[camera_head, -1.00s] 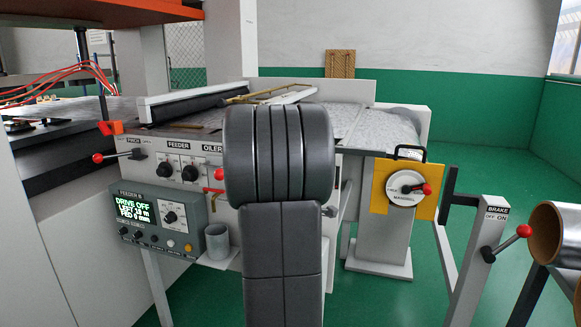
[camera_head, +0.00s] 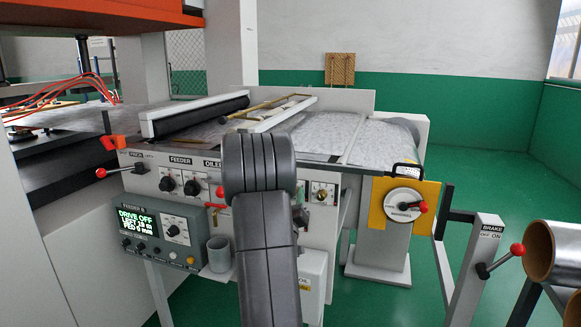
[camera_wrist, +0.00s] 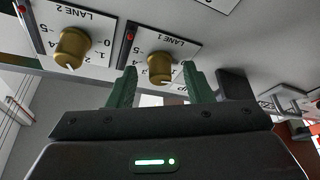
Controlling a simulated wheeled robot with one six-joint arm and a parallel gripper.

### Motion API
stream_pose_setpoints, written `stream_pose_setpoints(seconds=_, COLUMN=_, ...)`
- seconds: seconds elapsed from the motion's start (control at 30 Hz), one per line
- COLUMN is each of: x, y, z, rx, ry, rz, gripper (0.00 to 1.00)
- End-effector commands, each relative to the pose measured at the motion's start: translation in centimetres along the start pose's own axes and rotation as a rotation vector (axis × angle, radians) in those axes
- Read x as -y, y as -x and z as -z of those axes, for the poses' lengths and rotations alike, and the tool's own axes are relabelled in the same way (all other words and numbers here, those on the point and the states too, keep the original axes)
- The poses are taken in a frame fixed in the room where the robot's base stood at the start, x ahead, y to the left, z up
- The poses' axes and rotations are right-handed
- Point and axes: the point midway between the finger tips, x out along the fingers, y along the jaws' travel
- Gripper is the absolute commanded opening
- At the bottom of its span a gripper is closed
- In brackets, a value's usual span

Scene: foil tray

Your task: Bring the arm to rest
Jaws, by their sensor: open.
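My gripper (camera_wrist: 160,70) shows in the wrist view with its two green fingers apart. The brass LANE 1 knob (camera_wrist: 160,66) appears between the fingertips in that picture; I cannot tell how far beyond them it is. Nothing is visibly held. A second brass knob, LANE 2 (camera_wrist: 72,47), is to the left. In the head view my dark grey arm stands in front of the feeder panel (camera_head: 150,172), and the fingers are hidden behind it. A brass knob (camera_head: 322,193) shows just right of the arm.
The control box (camera_head: 130,218) and a grey cup (camera_head: 219,254) are left of my arm. A yellow plate with a dial (camera_head: 378,205) and the red-knobbed brake lever (camera_head: 505,260) are to the right. Foil sheet (camera_head: 385,143) lies behind. Green floor is open at back right.

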Motion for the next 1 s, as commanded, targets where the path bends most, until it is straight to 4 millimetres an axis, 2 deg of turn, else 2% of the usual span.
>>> stream_pose_setpoints(seconds=0.3, x=0.2, y=-0.2, z=0.5, rx=0.002, ry=-0.246, rz=-0.100, gripper=0.46)
stream_pose_setpoints(seconds=0.6, x=0.4, y=-0.1, z=0.4, rx=0.002, ry=-0.420, rz=-0.174, gripper=0.46)
stream_pose_setpoints(seconds=0.8, x=0.8, y=1.3, z=0.1, rx=0.001, ry=-0.437, rz=-0.180, gripper=0.46)
stream_pose_setpoints(seconds=1.0, x=0.8, y=1.6, z=0.1, rx=0.000, ry=-0.436, rz=-0.181, gripper=0.46)
